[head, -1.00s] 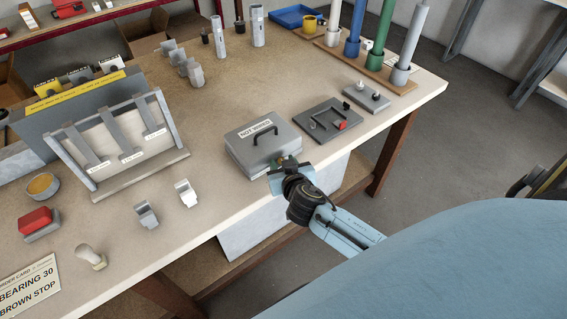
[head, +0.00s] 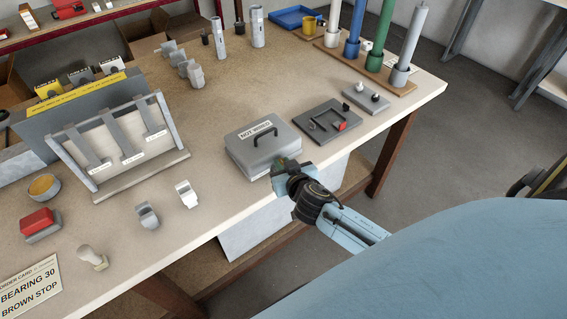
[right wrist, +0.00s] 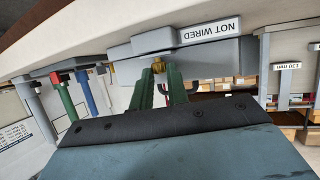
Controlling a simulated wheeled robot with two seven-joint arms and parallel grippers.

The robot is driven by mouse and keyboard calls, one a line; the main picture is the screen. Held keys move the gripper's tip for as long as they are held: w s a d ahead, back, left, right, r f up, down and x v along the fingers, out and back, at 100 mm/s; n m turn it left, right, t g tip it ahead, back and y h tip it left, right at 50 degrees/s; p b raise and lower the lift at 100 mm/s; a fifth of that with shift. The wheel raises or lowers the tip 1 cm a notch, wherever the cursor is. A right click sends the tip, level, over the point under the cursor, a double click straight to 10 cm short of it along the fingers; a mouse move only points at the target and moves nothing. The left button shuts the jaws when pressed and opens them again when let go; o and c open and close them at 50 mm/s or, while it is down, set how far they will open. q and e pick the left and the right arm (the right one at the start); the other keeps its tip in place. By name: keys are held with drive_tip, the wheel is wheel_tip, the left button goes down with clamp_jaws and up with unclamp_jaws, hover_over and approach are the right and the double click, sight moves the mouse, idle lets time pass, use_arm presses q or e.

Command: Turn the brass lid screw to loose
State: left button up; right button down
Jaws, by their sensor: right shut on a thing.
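The brass lid screw (right wrist: 158,66) shows in the right wrist view on the front of the grey box, between the tips of my right gripper's green fingers. The grey box (head: 240,157) has a "NOT WIRED" label and a dark handle on its lid, and sits near the table's front edge. My right gripper (head: 281,165) is at the box's front side, shut on the screw; in the right wrist view its fingers (right wrist: 160,70) reach up to it. The gripper hides most of the screw in the head view. My left gripper is not in view.
A dark plate (head: 327,122) with a handle and red part lies right of the box. A slanted rack (head: 120,140) stands further left. Coloured posts (head: 383,35) stand at the back right.

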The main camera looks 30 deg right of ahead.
drive_tip(key=n+y+p, duration=0.1)
drive_tip(key=y, duration=0.1)
drive_tip(key=d+n+y+p, duration=0.1)
drive_tip(key=n, duration=0.1)
drive_tip(key=shift+r+y, duration=0.2)
drive_tip(key=shift+y, duration=0.2)
drive_tip(key=shift+w+d+n+y+p, duration=0.1)
drive_tip(key=shift+d+n+y+p, duration=0.2)
drive_tip(key=shift+n+y+p, duration=0.55)
drive_tip(key=shift+d+n+y, duration=0.1)
drive_tip(key=shift+n+y, duration=0.55)
drive_tip(key=shift+y, duration=0.1)
drive_tip(key=n, duration=0.1)
drive_tip(key=g+y, duration=0.1)
drive_tip(key=n+y+b, duration=0.1)
drive_tip(key=shift+w+d+f+n+g, duration=0.2)
drive_tip(key=shift+d+n+g, duration=0.05)
drive_tip(key=shift+n+g, duration=0.05)
drive_tip(key=shift+w+d+n+g+y+b, duration=0.1)
drive_tip(key=shift+d+n+g+y+b, duration=0.05)
drive_tip(key=shift+n+g+y+b, duration=1.15)
drive_tip(key=shift+y, duration=0.5)
drive_tip(key=c, duration=1.4)
unclamp_jaws()
drive_tip(key=shift+o, duration=0.2)
drive_tip(key=shift+r, duration=0.1)
